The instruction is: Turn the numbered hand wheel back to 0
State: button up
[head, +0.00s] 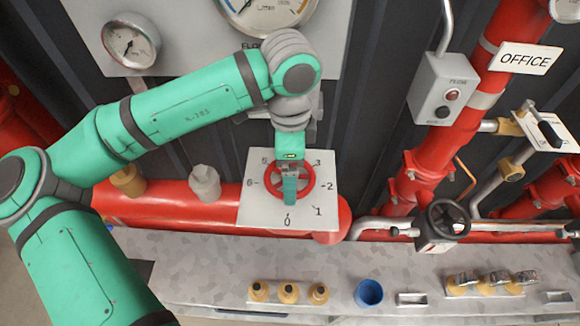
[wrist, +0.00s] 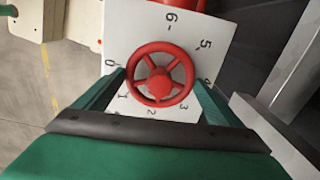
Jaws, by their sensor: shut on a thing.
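The red hand wheel (head: 308,180) sits in front of a white plate (head: 255,212) with numbers around it; 0 is at the bottom in the head view. My gripper (head: 289,182) reaches down over the wheel and hides its middle. In the wrist view the wheel (wrist: 159,85) lies between the two green fingers of my gripper (wrist: 161,88), which are shut on its rim from opposite sides. One finger is near the 0 and 1 marks, the other near the 4. I cannot make out a pointer on the wheel, so its reading is unclear.
A red pipe (head: 220,203) runs behind the plate. A grey ledge (head: 215,262) below holds several brass fittings and a blue cup (head: 368,293). A black hand wheel (head: 447,218) and a grey switch box (head: 441,90) are to the right. Gauges hang above.

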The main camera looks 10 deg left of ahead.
jog(key=m, duration=0.3)
jog(key=shift+m, duration=1.3)
jog(key=shift+w+m, duration=0.1)
jog(key=shift+m, duration=0.9)
jog(key=shift+d+m, duration=0.1)
jog(key=shift+m, duration=1)
jog(key=m, duration=0.3)
jog(key=shift+m, duration=0.4)
